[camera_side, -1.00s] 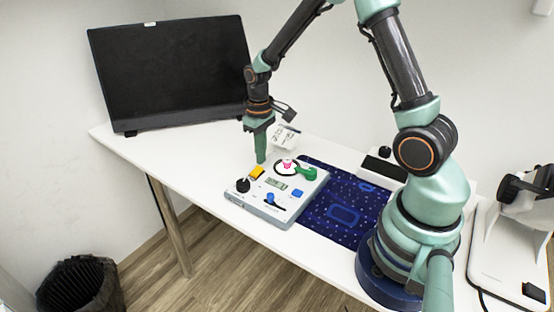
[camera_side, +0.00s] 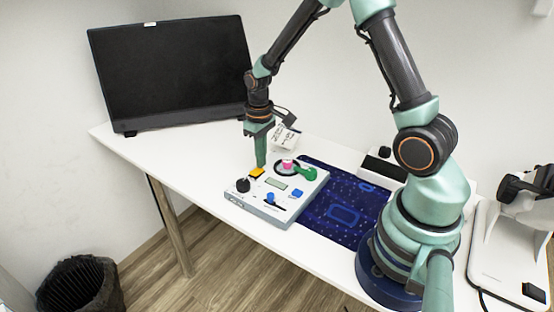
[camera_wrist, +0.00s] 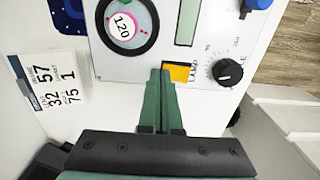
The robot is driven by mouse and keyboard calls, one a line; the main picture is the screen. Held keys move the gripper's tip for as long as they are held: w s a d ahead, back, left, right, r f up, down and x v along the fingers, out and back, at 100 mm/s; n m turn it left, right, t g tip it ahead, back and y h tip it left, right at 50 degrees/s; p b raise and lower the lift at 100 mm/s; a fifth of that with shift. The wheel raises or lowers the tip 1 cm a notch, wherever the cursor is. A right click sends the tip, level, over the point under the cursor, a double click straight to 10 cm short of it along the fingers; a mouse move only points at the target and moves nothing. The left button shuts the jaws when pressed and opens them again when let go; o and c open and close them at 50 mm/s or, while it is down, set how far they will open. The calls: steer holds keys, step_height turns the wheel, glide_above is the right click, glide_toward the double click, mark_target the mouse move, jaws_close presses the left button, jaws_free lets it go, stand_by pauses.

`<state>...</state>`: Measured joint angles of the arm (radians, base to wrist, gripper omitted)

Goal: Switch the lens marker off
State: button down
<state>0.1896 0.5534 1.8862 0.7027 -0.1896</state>
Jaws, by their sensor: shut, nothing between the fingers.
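The lens marker is a flat light-grey box (camera_side: 262,206) on the white table. On its top are an orange rocker switch (camera_side: 256,172), a black knob, a small display (camera_side: 276,184) that looks blank, a blue lever, a blue button and a round black ring with a pink and white disc. My gripper (camera_side: 261,164) is shut and empty, its tips pointing down right at the orange switch. In the wrist view the closed tips (camera_wrist: 161,76) are beside the orange switch (camera_wrist: 179,73); contact is hard to tell. The display (camera_wrist: 187,22) shows no digits there.
A dark blue mat (camera_side: 345,213) lies right of the box. A white printed card (camera_side: 285,136) stands behind it. A black monitor (camera_side: 170,72) stands at the back left. Bare table (camera_side: 195,150) lies left of the box. A bin (camera_side: 80,288) is on the floor.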

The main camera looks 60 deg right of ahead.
step_height(320, 180, up, 7)
stand_by(0.8)
steer(key=s+a+r+t, duration=0.2)
steer(key=s+a+r, duration=0.2)
steer(key=s+r, duration=0.2)
steer(key=s+a+r+t, duration=0.3)
steer(key=s+r, duration=0.2)
steer(key=r, duration=0.3)
steer(key=shift+s+a+t, duration=0.3)
steer(key=shift+s+a, duration=0.05)
stand_by(0.6)
